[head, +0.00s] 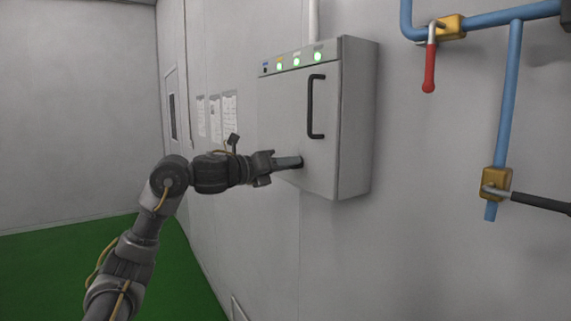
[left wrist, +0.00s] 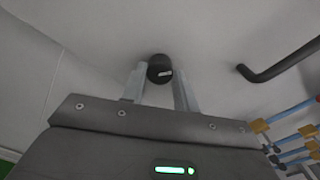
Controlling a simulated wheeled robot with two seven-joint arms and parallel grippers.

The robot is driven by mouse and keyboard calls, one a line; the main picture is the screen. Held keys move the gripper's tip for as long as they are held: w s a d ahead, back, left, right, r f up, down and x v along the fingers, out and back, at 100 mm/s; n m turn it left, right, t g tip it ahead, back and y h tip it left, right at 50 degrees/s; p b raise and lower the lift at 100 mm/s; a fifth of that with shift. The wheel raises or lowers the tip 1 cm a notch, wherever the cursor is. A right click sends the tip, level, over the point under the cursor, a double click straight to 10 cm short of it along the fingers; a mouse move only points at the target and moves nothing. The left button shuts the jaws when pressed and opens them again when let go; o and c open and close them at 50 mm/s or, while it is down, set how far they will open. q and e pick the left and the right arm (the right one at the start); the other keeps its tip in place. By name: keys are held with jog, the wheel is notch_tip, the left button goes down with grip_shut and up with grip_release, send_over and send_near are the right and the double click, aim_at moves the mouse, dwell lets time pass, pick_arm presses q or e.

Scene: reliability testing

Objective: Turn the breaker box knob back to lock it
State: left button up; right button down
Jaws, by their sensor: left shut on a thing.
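The grey breaker box (head: 289,115) is on the wall in the head view, with its door shut. Its round black knob (left wrist: 160,67) sits low on the door and shows between my fingertips in the left wrist view. A short pale mark on the knob lies nearly level, slightly tilted. My left gripper (head: 298,163) reaches in from the left and is shut on the knob, one finger on each side (left wrist: 159,80). In the head view the fingers mostly hide the knob. My right gripper is not in view.
A black bar handle (head: 312,107) stands out from the door above the knob; it also shows in the left wrist view (left wrist: 280,66). Green lights (head: 318,56) glow on the box top. Blue pipes (head: 508,90) with a red-handled valve (head: 430,62) are at right.

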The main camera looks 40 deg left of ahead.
pick_arm(q)
jog(key=shift+n+p, duration=0.55)
jog(key=shift+n, duration=2.75)
jog(key=shift+a, duration=0.1)
jog(key=o, duration=1)
jog(key=b+v, duration=0.6)
jog(key=v, duration=0.4)
jog(key=shift+s+a+b, duration=0.1)
jog(key=shift+s+b, duration=0.2)
jog(key=shift+s, duration=0.1)
